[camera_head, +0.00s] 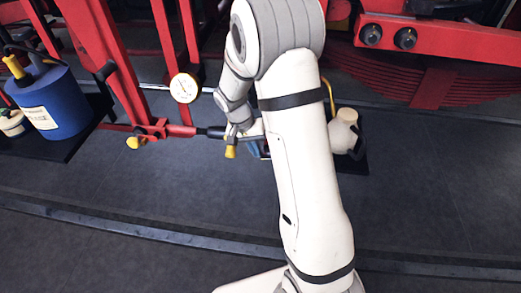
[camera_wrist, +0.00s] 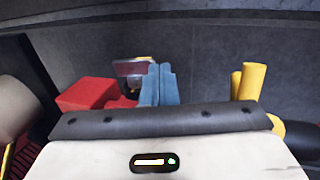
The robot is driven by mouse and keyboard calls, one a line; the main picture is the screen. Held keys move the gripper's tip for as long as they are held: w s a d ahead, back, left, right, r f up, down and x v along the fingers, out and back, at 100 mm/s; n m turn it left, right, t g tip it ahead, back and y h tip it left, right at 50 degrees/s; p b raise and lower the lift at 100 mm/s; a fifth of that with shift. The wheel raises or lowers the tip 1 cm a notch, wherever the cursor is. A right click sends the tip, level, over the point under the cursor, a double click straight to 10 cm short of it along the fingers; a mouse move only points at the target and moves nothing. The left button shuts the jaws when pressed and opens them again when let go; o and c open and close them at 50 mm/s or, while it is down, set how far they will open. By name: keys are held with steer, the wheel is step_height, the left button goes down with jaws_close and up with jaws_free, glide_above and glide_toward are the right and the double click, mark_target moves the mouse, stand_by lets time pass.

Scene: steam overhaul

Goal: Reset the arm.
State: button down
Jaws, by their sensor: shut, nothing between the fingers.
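My arm (camera_head: 310,170) stands bent in the middle of the head view and covers much of what lies behind it. My gripper (camera_wrist: 157,70) shows in the wrist view as two blue-grey fingers side by side, shut with nothing between them. In the head view the gripper is mostly hidden behind my forearm.
A red frame with a round gauge (camera_head: 185,87) and a yellow-handled valve (camera_head: 136,142) stands left of my arm. A blue canister (camera_head: 54,103) sits on a dark shelf at far left. A cream jug-like vessel (camera_head: 343,132) is close right of my arm. Dark floor (camera_head: 440,190) lies open at right.

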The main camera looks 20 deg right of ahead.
steer(key=s+v, duration=0.1)
steer(key=v, duration=0.6)
steer(key=shift+w, duration=0.45)
steer(key=s+r+n+t+y, duration=0.1)
steer(key=s+r, duration=0.4)
steer(key=s, duration=0.6)
steer(key=s+r+n+t+y, duration=0.2)
steer(key=s+r+n+t, duration=0.1)
steer(key=s, duration=0.8)
step_height(320, 180, up, 3)
steer(key=shift+f+n, duration=0.1)
steer(key=shift+n, duration=0.5)
